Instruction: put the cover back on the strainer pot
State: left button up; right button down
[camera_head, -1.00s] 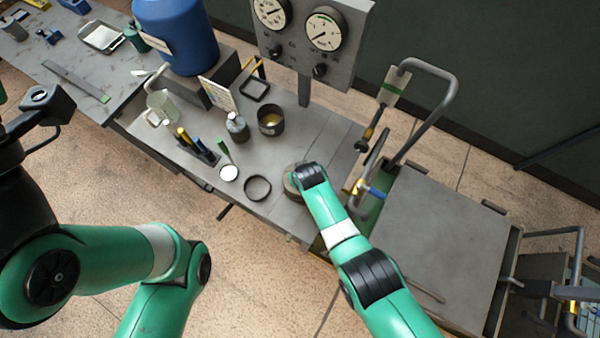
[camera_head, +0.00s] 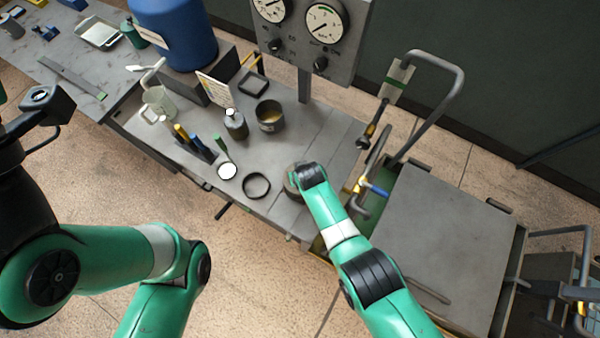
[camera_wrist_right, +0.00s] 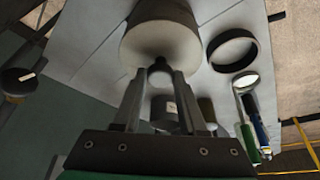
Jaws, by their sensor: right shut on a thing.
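My right gripper (camera_wrist_right: 160,78) is shut on the small knob of a round, thick grey cover (camera_wrist_right: 165,38). In the head view the cover (camera_head: 291,182) shows only as an edge beside my right gripper (camera_head: 308,176), near the bench's front right part. I cannot tell whether it touches the bench. The dark, open pot (camera_head: 270,115) with a yellowish inside stands upright farther back and to the left of the cover. In the wrist view a labelled cylinder behind the fingers seems to be this pot (camera_wrist_right: 163,110). My left gripper is out of view.
A black ring (camera_head: 256,198) and a white-faced round tool (camera_head: 227,171) lie left of the cover. A bottle (camera_head: 236,125) stands beside the pot, with a pen holder (camera_head: 196,147) farther left. A gauge panel (camera_head: 309,44) rises behind. A pipe frame (camera_head: 438,110) stands to the right.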

jog(key=shift+f+b, duration=0.5)
jog(key=shift+f, duration=0.05)
jog(key=shift+c, duration=1.9)
grip_release()
jog(key=shift+f, duration=0.1)
jog(key=a+p+v, duration=0.1)
jog(key=p+v, duration=1)
jog(key=p, duration=0.4)
jog(key=shift+s+d+r, duration=0.2)
jog(key=shift+d+r, duration=0.15)
jog(key=shift+d, duration=0.15)
